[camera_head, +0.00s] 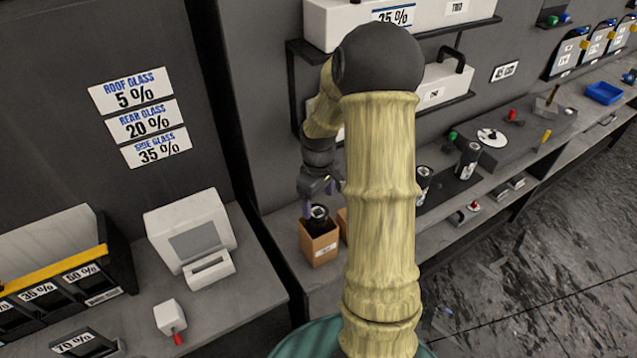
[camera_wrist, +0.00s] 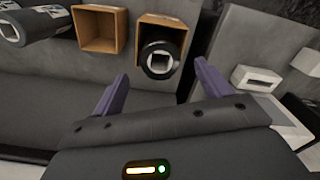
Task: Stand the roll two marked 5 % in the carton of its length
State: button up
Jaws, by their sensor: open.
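A dark roll (camera_head: 319,212) stands in the near brown carton (camera_head: 319,245), its top end above the carton's rim. In the wrist view the same roll (camera_wrist: 160,62) shows its pale hollow end, with its carton (camera_wrist: 170,22) behind it. My gripper (camera_head: 321,197) is open just above the roll, its purple fingers either side of the roll's end in the wrist view (camera_wrist: 161,72). It holds nothing. A second carton (camera_wrist: 98,32) beside it looks empty; my arm partly hides it in the head view (camera_head: 343,222). No 5 % mark is readable on the roll.
Two more dark rolls stand on the bench, one in the open (camera_head: 468,160) and one partly behind my arm (camera_head: 424,178). A white device (camera_head: 190,238) is on the left counter. A wall sign (camera_head: 131,91) reads roof glass 5 %. Shelves with white boxes hang above.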

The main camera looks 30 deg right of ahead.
notch_tip(320, 180, up, 6)
jog(key=shift+r+b, duration=0.2)
jog(key=shift+b, duration=0.15)
dwell(0.4)
jog(key=s+a+m+t, duration=0.2)
jog(key=s+a+m, duration=0.2)
jog(key=s+a, duration=0.8)
jog(key=shift+s+a+r+m+t, duration=0.15)
jog(key=shift+a+r+m+t, duration=0.2)
jog(key=shift+a, duration=0.45)
jog(key=shift+f, duration=0.1)
